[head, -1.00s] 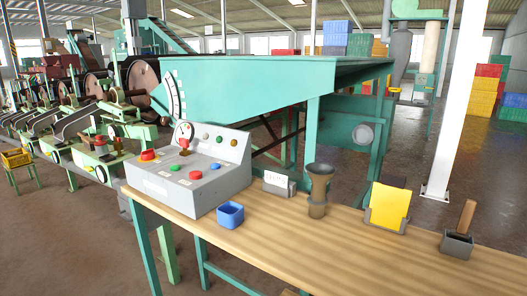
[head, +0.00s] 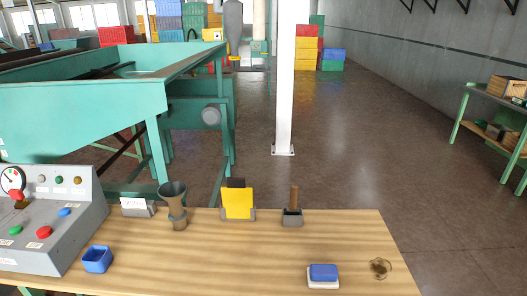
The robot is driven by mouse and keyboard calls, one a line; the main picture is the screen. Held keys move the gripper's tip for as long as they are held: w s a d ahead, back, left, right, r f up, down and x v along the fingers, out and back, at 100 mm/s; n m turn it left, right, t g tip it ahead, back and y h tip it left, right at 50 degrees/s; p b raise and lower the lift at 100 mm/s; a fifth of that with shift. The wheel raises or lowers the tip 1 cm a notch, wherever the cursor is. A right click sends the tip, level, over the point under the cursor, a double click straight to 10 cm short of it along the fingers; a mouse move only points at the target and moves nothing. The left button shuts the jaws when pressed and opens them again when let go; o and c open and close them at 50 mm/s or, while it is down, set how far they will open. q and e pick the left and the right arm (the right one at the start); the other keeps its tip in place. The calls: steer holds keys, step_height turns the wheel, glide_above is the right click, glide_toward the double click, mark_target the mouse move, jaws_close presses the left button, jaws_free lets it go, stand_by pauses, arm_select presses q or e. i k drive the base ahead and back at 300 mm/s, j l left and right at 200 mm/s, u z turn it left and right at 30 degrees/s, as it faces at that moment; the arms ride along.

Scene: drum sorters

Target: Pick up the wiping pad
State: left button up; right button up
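The wiping pad looks to be the small block with a blue top and a white base (head: 323,273). It lies flat near the front right part of the wooden table (head: 200,262) in the head view. A dark, round, stain-like patch (head: 380,268) is just right of it. Neither of my grippers is in view.
A grey control box (head: 50,222) stands at the table's left, with a blue open cup (head: 97,260) beside it. A card holder (head: 137,207), a dark funnel-shaped cup (head: 173,205), a yellow pad in a stand (head: 238,203) and a wooden-handled tool in a holder (head: 292,210) line the back edge.

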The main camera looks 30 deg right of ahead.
mark_target(319, 276)
steer(key=z, duration=1.45)
